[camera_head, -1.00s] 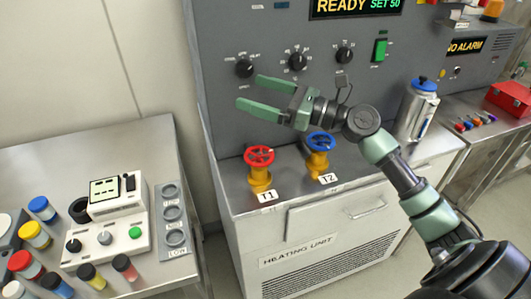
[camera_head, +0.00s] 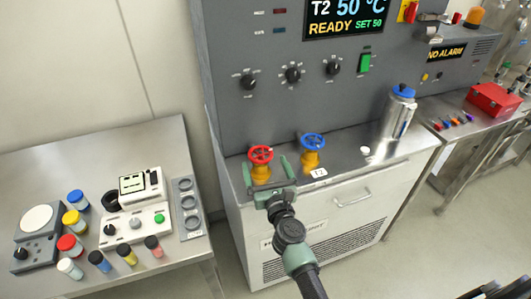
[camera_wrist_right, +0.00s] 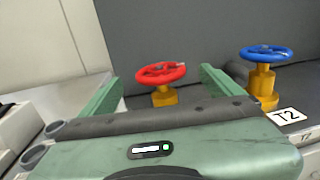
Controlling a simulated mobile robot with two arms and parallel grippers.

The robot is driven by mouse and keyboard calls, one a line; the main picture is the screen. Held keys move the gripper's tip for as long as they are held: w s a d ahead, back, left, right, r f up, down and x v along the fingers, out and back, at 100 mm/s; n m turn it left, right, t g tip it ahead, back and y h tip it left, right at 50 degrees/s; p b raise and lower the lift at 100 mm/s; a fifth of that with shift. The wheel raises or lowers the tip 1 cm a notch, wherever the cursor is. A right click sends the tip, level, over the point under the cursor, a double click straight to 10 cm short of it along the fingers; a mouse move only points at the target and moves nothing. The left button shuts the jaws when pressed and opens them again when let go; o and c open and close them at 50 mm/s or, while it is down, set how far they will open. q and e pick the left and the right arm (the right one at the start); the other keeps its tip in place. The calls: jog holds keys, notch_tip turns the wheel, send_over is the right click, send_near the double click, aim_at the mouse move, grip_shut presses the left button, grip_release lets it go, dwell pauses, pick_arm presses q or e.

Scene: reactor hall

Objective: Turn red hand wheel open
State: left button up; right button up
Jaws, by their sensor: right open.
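The red hand wheel (camera_head: 260,155) sits on a yellow valve body (camera_head: 261,174) at the front left of the heating unit's steel top. In the right wrist view the red wheel (camera_wrist_right: 161,73) shows between and beyond my fingers. My right gripper (camera_head: 264,168) is open, with one finger to each side of the yellow body in the head view, and it looks empty. I cannot tell if the fingers touch the valve. The right gripper also shows in the right wrist view (camera_wrist_right: 165,92). The T1 label is hidden behind the gripper. My left gripper is not in view.
A blue hand wheel (camera_head: 312,141) on its own yellow valve stands just right, with a T2 label (camera_head: 318,173). A steel flask (camera_head: 398,113) stands further right. The grey control panel (camera_head: 230,110) rises behind. A side table (camera_head: 95,165) with jars stands left.

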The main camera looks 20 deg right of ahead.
aim_at(261, 153)
jog(key=w, duration=0.5)
jog(key=shift+w+d+b, duration=0.2)
jog(key=shift+w+b, duration=0.1)
jog(key=shift+w, duration=0.1)
jog(key=c, duration=1.4)
jog(key=shift+o, duration=0.2)
